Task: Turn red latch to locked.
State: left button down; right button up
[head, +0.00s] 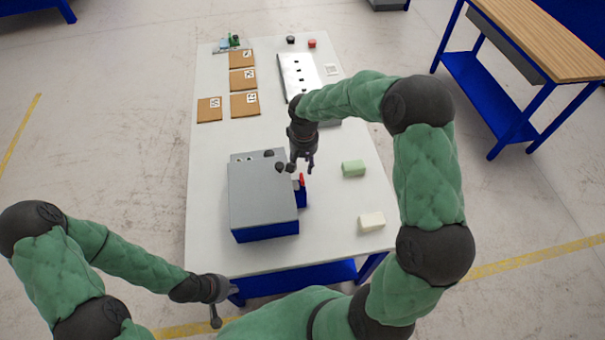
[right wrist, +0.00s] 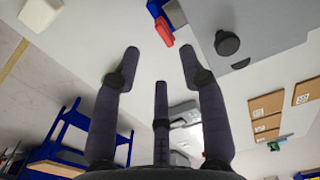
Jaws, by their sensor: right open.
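The red latch (head: 301,181) is on the right side of a grey box with a blue base (head: 262,200), near a small blue bracket. My right gripper (head: 300,163) is over the table by the box's upper right corner, close to the latch. In the right wrist view, my right gripper's fingers (right wrist: 160,68) are spread and empty. The red latch (right wrist: 164,32) is beyond the fingertips, apart from them, on the blue part (right wrist: 154,8). My left gripper (head: 215,312) hangs at the table's near left edge, away from the box; its finger opening is unclear.
A green block (head: 353,168) and a cream block (head: 371,221) lie right of the box on the white table (head: 210,160). Several brown labelled boards (head: 243,79) and a metal plate with holes (head: 298,74) lie at the back.

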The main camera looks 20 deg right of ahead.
aim_at(302, 180)
notch_tip(302, 180, down, 8)
jog(key=shift+w, duration=0.15)
dwell(0.3)
grip_shut()
